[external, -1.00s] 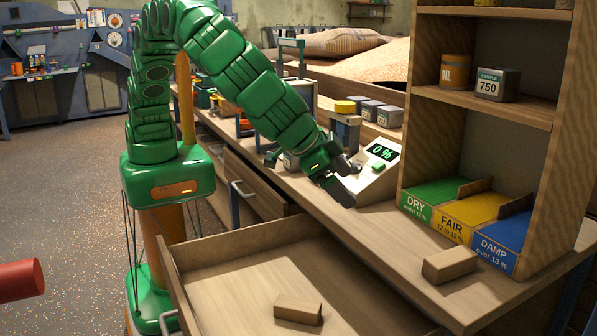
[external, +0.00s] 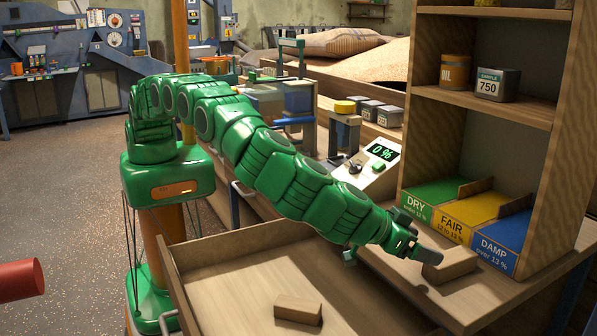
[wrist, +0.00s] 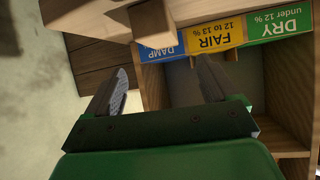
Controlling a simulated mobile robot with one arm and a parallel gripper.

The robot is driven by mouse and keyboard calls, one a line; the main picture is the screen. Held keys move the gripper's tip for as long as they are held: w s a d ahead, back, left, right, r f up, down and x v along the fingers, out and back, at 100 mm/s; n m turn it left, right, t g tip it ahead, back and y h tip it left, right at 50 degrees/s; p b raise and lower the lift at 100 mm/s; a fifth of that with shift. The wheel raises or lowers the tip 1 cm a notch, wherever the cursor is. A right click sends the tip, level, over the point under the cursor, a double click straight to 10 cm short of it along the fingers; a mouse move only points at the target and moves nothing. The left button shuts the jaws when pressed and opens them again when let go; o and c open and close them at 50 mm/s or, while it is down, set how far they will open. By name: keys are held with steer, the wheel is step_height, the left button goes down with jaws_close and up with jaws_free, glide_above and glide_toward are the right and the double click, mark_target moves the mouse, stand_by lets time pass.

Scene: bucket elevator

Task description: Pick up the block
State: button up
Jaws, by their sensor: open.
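A light wooden block (external: 452,265) lies on the bench in front of the blue DAMP bin. A second, similar block (external: 298,310) lies in the open drawer. My gripper (external: 425,251) is low over the bench, just left of the bench block; one grey finger overlaps its left end in the external view. I cannot tell whether they touch. In the wrist view my gripper (wrist: 163,80) has its two fingers wide apart with nothing between them. A wooden block end (wrist: 153,22) shows beyond the fingers, near the top.
The shelf unit (external: 550,190) with DRY, FAIR and DAMP bins (external: 452,222) stands close behind my gripper. The moisture meter (external: 372,172) is to its left. The open drawer (external: 250,285) sticks out below the bench, mostly empty.

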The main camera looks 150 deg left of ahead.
mark_target(452, 256)
steer(key=shift+w+a+f, duration=0.25)
steer(key=shift+a+f, duration=0.05)
steer(key=shift+a, duration=0.05)
steer(key=shift+a+f, duration=0.4)
steer(key=shift+a, duration=0.1)
steer(key=shift+x, duration=1.15)
steer(key=x, duration=0.2)
steer(key=shift+s+a+f, duration=0.15)
steer(key=shift+a+f, duration=0.05)
steer(key=shift+a, duration=0.15)
steer(key=shift+x, duration=0.8)
steer(key=shift+r, duration=0.1)
steer(key=c, duration=1.2)
steer(key=shift+r, duration=0.15)
